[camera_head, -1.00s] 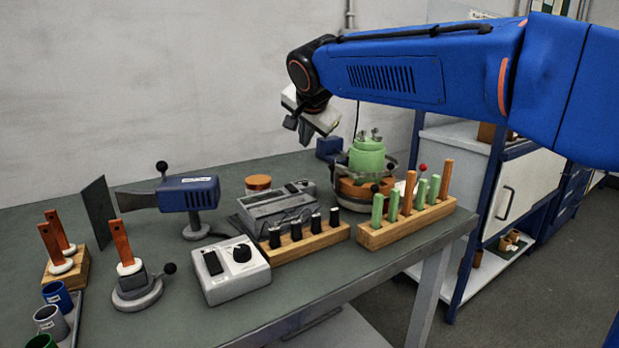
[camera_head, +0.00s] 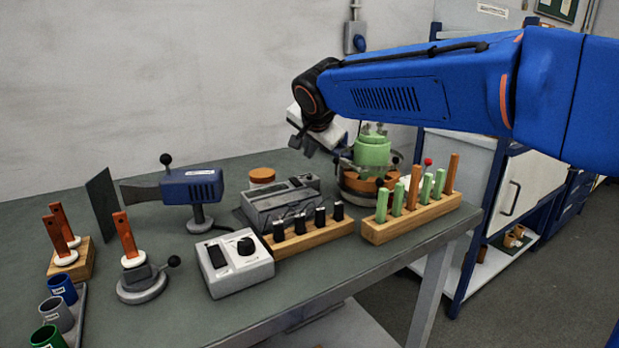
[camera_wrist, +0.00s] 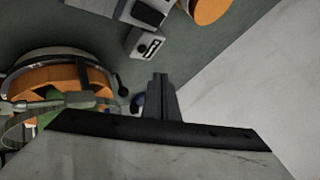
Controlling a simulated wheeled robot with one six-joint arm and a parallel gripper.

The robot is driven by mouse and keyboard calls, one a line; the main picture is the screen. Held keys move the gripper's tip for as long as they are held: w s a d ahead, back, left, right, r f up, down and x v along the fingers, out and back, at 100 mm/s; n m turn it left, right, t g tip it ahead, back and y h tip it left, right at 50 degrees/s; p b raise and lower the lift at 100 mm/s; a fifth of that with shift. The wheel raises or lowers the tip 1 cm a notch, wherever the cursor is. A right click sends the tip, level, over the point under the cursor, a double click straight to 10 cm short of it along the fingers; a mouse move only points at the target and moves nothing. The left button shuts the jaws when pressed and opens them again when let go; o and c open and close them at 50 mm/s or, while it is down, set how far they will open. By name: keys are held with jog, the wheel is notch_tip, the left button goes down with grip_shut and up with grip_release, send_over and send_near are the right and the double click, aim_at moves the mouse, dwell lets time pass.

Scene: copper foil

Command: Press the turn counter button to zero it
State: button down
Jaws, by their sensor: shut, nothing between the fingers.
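A small grey box with a dark display and a round black button, which looks like the turn counter (camera_wrist: 146,46), is at the upper middle of the wrist view. In the head view it seems to be the small block (camera_head: 302,182) at the right end of a grey device. My gripper (camera_head: 307,148) is above the back of the table, tilted down, with its fingers closed and empty. In the wrist view the closed fingertips (camera_wrist: 160,82) point toward the counter and appear apart from it.
A green pot (camera_head: 371,152) on an orange ringed base stands right of my gripper. A rack of green and brown sticks (camera_head: 412,220), a rack of black pegs (camera_head: 310,236) and an orange-lidded jar (camera_head: 262,177) are nearby. The wall is close behind.

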jog(key=shift+f, duration=1.8)
jog(key=shift+f, duration=0.8)
dwell(1.6)
jog(key=shift+r, duration=0.85)
jog(key=shift+r, duration=2.5)
